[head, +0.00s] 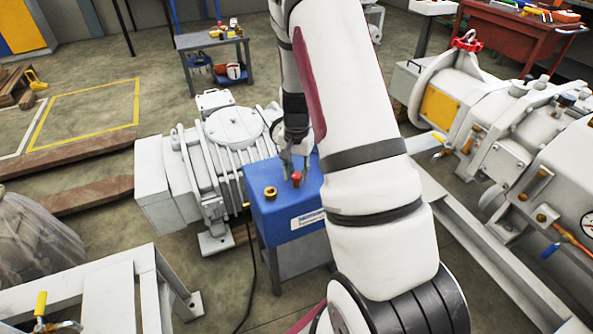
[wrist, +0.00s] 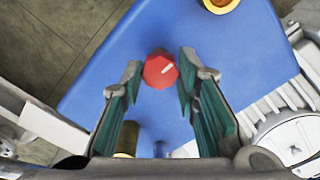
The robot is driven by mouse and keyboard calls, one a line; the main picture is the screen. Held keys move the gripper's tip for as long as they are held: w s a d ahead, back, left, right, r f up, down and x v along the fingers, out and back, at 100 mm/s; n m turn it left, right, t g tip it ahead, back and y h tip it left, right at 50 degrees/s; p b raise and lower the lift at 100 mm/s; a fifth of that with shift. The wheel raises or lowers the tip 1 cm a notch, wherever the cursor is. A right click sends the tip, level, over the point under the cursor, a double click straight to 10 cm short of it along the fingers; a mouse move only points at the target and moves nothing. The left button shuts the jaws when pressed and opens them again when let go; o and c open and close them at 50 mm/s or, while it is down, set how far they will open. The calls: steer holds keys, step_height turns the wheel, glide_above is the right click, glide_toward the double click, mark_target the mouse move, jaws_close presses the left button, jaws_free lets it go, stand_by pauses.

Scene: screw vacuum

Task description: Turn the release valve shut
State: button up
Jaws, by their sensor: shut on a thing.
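The release valve is a red faceted knob (head: 296,178) on top of a blue box (head: 280,215). In the wrist view the red knob (wrist: 158,72) shows a short white mark pointing to the right and slightly up. My gripper (head: 295,164) reaches down onto the knob from above. In the wrist view its two green-padded fingers (wrist: 160,78) stand on either side of the knob, shut on it. The knob's stem is hidden beneath it.
A brass fitting (head: 270,192) stands on the blue box left of the knob. A grey finned pump (head: 235,135) sits close behind and left. Larger machinery (head: 510,135) fills the right. A white frame (head: 105,285) stands front left. Open floor lies at far left.

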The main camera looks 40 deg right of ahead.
mark_target(296, 174)
stand_by(0.4)
steer(key=o, duration=1.2)
steer(key=shift+c, duration=0.2)
step_height(296, 174, up, 12)
